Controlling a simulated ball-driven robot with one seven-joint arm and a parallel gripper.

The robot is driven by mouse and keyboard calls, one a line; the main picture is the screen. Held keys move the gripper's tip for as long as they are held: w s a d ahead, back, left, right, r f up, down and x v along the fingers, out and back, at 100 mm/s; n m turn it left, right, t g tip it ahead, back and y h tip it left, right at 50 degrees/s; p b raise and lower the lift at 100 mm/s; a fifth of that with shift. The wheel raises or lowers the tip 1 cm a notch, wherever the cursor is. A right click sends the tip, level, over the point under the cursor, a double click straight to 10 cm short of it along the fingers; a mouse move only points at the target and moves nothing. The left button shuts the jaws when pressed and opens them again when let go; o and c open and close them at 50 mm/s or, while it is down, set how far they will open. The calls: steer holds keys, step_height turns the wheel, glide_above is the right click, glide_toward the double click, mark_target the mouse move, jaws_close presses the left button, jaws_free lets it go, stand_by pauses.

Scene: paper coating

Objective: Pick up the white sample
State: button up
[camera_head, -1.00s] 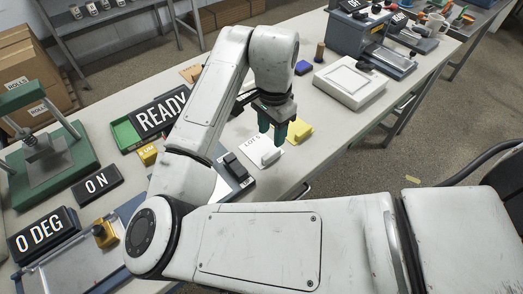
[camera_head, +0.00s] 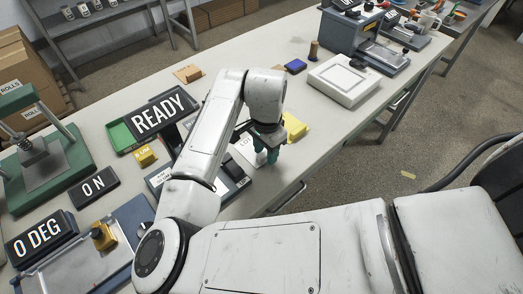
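My gripper (camera_head: 266,157) points down over the white card (camera_head: 244,148) lettered "LOT", near the table's front edge. Its dark green fingertips are low, at about the level of the card. The white sample, a small block on this card, is now hidden behind or between the fingers. I cannot tell whether the fingers touch it or how far apart they are.
A yellow block (camera_head: 294,127) sits just right of my gripper. A dark device (camera_head: 232,172) stands close on the left. The READY sign (camera_head: 160,118) and green tray (camera_head: 122,134) are farther left. A white scale (camera_head: 344,80) stands at the back right.

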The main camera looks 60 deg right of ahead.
jaws_close()
steer(key=shift+r, duration=0.1)
stand_by(0.3)
steer(key=shift+r, duration=0.4)
step_height(320, 180, up, 2)
steer(key=shift+r+b, duration=0.15)
steer(key=shift+b, duration=0.2)
steer(key=s+a+r, duration=0.6)
steer(key=s+r, duration=0.3)
steer(key=s, duration=0.3)
steer(key=shift+s+a+r, duration=0.2)
steer(key=shift+s+r, duration=0.05)
steer(key=shift+r, duration=0.15)
